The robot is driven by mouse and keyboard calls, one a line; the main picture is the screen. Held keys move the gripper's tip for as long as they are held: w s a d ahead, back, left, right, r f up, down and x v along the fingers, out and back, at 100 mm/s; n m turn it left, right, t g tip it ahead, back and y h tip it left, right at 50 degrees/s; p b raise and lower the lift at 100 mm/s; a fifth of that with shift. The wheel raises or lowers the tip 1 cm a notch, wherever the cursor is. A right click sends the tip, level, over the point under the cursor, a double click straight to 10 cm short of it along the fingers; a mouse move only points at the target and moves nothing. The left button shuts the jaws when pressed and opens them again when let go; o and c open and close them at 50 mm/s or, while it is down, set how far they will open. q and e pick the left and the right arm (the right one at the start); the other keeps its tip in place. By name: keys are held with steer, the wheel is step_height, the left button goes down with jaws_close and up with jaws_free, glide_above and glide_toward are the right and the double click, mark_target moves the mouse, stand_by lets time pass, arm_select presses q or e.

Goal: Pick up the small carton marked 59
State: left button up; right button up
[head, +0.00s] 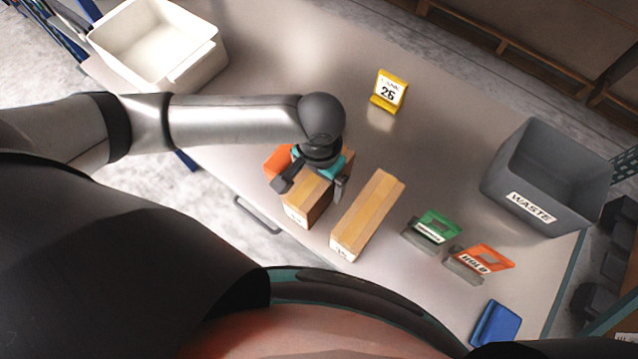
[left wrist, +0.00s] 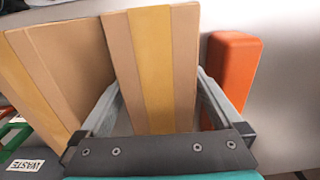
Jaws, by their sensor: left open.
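A small brown carton (head: 306,210) with a yellow tape strip stands near the table's front edge. The white label on its near end is too small to read. My left gripper (head: 310,189) is over it and open, with one finger on each side; the left wrist view shows the carton (left wrist: 152,60) between the fingers. I cannot tell whether the fingers touch it. A second taped carton (head: 367,215) stands just to the right, its label also unreadable; it appears at the left in the left wrist view (left wrist: 65,60). My right gripper is not in view.
An orange block (head: 277,162) is close beside the gripped-over carton, near one finger. A yellow sign marked 26 (head: 388,92), green sign (head: 433,227), orange HOLD sign (head: 480,262), grey WASTE bin (head: 548,178), blue item (head: 495,324) and white bin (head: 160,45) share the table (head: 300,60).

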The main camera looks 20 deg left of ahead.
arm_select(q)
steer(key=shift+f, duration=0.45)
steer(key=shift+r, duration=0.1)
jaws_close()
stand_by(0.5)
